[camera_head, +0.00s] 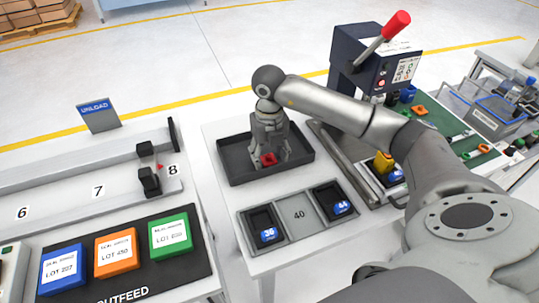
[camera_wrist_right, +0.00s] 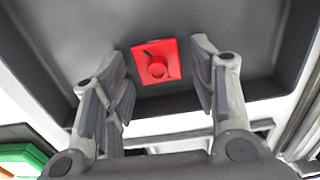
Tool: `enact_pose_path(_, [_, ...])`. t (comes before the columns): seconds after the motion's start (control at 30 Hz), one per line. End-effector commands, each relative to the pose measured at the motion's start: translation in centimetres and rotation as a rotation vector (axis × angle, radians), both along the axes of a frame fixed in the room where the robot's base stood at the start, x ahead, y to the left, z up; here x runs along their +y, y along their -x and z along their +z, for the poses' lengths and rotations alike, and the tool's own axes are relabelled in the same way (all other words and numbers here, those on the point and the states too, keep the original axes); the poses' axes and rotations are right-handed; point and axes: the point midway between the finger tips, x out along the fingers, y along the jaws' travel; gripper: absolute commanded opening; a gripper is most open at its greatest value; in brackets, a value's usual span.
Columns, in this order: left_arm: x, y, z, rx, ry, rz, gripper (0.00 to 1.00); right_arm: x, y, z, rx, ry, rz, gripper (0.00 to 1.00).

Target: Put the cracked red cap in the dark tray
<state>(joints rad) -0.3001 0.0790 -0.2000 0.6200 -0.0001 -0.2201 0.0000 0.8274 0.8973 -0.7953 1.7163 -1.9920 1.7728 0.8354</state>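The red cap (camera_head: 268,158) lies in the dark tray (camera_head: 232,173), on its floor. My right gripper (camera_head: 270,150) points down into the tray over the cap. In the right wrist view its fingers (camera_wrist_right: 160,70) are open, with a gap between each finger and the cap. The tray floor (camera_wrist_right: 80,30) shows around the cap. My left gripper is not in view.
Right of the tray stands a dark press (camera_head: 358,70) with a red-tipped lever. In front are two dark bins (camera_head: 254,218) (camera_head: 325,194) with blue numbered parts. At left are a numbered rail (camera_head: 80,195) and colored lot boxes (camera_head: 116,252). My right arm spans the right side.

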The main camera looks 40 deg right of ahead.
Motion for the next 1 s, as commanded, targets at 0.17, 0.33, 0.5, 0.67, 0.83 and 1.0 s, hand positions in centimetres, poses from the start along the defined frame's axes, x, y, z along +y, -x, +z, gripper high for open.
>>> enact_pose_path(0.17, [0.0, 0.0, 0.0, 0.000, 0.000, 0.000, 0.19, 0.0, 0.0, 0.0, 0.000, 0.000, 0.000, 0.56])
enact_pose_path(0.33, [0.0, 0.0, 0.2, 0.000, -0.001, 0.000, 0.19, 0.0, 0.0, 0.3, -0.001, 0.000, 0.000, 0.56])
enact_pose_path(0.5, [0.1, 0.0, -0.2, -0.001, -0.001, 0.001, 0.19, 0.0, -0.2, 2.3, -0.006, -0.001, -0.001, 0.56])
enact_pose_path(0.67, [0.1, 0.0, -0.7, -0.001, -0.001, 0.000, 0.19, 0.0, -0.2, 5.9, -0.007, 0.001, 0.000, 0.56])
enact_pose_path(0.83, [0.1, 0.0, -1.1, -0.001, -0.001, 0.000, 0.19, 0.1, -0.1, 9.5, -0.005, -0.001, 0.000, 0.56])
enact_pose_path(1.0, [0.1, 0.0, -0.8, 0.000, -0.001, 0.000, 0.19, 0.0, -0.1, 11.6, -0.002, 0.000, 0.000, 0.56])
